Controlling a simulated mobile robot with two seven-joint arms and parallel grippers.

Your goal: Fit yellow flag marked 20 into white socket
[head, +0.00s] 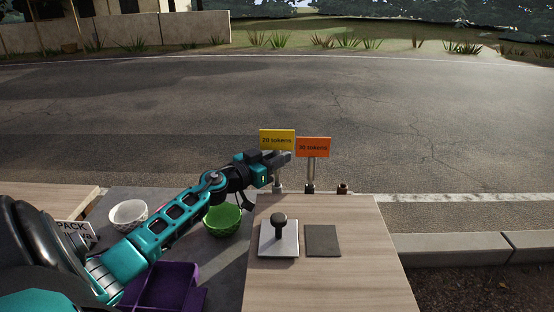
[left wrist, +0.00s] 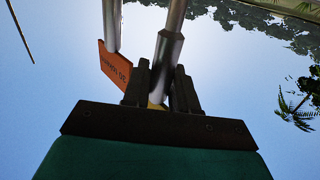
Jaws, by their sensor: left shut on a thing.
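The yellow flag marked 20 tokens (head: 277,138) is upright above the far edge of the wooden counter. My left gripper (head: 283,158) is just below its sign, shut on its pole. The left wrist view shows the grey pole (left wrist: 166,62) between the two black fingers (left wrist: 160,88); a sliver of yellow shows behind them. A pale socket (head: 278,187) shows at the counter edge below the flag. I cannot tell whether the pole's lower end is seated in it. My right gripper is not in view.
The orange flag marked 30 tokens (head: 313,147) stands upright close on the right. A brownish socket (head: 342,188) is right of it. A black-handled press (head: 279,238) and a dark square pad (head: 323,241) lie on the counter (head: 365,270). Green (head: 222,220) and white (head: 128,214) bowls stand left.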

